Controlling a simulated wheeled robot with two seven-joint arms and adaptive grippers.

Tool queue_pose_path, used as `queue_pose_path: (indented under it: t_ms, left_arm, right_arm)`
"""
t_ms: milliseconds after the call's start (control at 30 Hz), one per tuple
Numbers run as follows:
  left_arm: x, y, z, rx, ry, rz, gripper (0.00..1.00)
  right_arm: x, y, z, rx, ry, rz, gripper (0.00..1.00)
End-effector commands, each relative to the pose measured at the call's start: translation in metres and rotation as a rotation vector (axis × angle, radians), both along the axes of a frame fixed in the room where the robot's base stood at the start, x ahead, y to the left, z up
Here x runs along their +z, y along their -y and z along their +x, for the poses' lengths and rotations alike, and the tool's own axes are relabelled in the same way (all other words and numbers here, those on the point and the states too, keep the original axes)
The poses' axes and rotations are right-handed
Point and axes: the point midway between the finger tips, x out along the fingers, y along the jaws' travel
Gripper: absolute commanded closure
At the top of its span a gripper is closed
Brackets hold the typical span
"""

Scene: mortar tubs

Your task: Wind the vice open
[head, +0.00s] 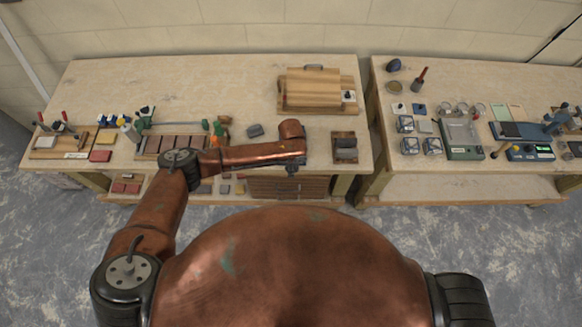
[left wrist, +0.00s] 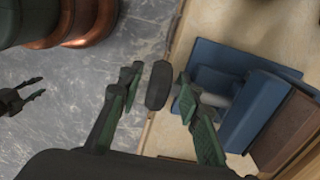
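The blue vice (left wrist: 235,100) shows in the left wrist view at the bench edge, with a grey cylindrical screw part (left wrist: 217,97) and a dark rounded handle (left wrist: 158,85) at its outer end. My left gripper (left wrist: 157,90) has its green fingers apart, one on each side of the handle, with a gap visible on the left side. I cannot tell whether the right finger touches it. In the head view my left arm's end covers the vice and gripper. A dark gripper, seemingly my right one (left wrist: 36,89), shows over the floor at the left, its two prongs apart.
A brown block (left wrist: 288,130) is beside the vice's blue jaw. Tools crowd the left side. A gap separates the right bench (head: 450,72).

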Motion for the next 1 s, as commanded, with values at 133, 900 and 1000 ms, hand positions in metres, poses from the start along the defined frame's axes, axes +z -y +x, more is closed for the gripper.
queue_pose_path:
  t_ms: [133,900,1000]
  left_arm:
    - [0.0002,0.0002,-0.0001,0.000,0.000,0.000,0.80]
    - [0.0003,-0.0015,-0.0007,0.002,-0.002,-0.081,1.00]
    - [-0.0002,-0.0023,-0.0010,0.003,-0.002,-0.142,1.00]
  right_arm:
    - [0.0000,0.0000,0.0001,0.000,0.000,0.000,0.66]
    - [0.0056,-0.0004,0.0005,0.000,0.001,0.000,0.66]
    - [0.0083,-0.0007,0.0007,0.000,0.001,0.001,0.66]
